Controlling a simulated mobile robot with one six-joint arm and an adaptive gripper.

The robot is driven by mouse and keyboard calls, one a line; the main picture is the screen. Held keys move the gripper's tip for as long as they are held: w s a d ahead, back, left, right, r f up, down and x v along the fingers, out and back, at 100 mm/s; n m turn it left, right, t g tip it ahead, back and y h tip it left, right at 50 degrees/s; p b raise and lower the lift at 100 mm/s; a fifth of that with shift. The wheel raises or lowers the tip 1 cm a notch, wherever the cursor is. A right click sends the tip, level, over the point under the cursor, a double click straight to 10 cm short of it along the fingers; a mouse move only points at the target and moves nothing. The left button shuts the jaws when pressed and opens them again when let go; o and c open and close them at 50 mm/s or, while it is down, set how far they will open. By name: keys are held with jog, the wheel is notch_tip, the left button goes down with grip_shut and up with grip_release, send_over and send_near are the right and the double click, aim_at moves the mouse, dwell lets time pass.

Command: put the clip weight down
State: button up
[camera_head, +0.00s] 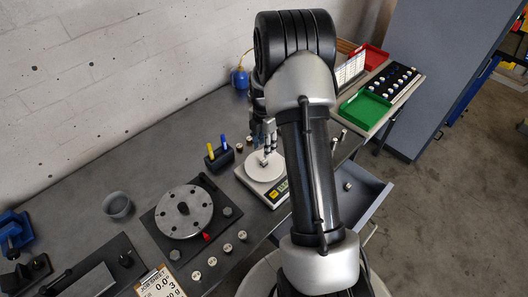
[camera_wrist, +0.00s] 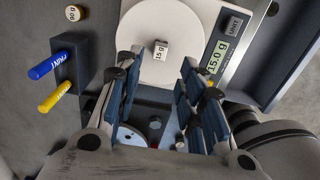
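The clip weight (camera_wrist: 161,50), a small light block marked 15 g, sits on the round white pan (camera_wrist: 185,20) of the scale. The scale's display (camera_wrist: 217,57) reads 15.0 g. My gripper (camera_wrist: 161,60) is open in the wrist view, with a finger on either side of the weight and a gap on both sides. In the head view my gripper (camera_head: 268,146) is low over the scale pan (camera_head: 262,171), and the weight is hard to make out there.
Left of the scale stands a holder with a blue pen (camera_head: 211,147) and a yellow pen (camera_head: 224,140). A rotor disc (camera_head: 184,212) and several small weights lie to the left. A grey cup (camera_head: 117,205) is farther left. An open drawer (camera_head: 362,197) juts out at right.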

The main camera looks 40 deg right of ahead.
jog(key=s+a+r+m+t, duration=0.1)
jog(key=s+a+r+m, duration=0.15)
jog(key=a+r, duration=0.4)
jog(key=s+a+r+m, duration=0.2)
jog(key=a+r+m, duration=0.1)
jog(key=r, duration=0.6)
jog(key=s+a+r+m+t, duration=0.1)
jog(key=s+a+r+m, duration=0.25)
jog(key=r, duration=0.45)
jog(key=s+a+r+m+t, duration=0.1)
jog(key=s+a+r+m, duration=0.1)
jog(key=s+a+m, duration=0.3)
jog(key=s+a+r+m+t, duration=0.1)
jog(key=s+a+m, duration=0.4)
jog(key=s, duration=0.6)
jog(key=shift+s+a+r+m+t+p, duration=0.2)
jog(key=shift+s+r+m+t+p, duration=0.15)
jog(key=shift+r, duration=0.3)
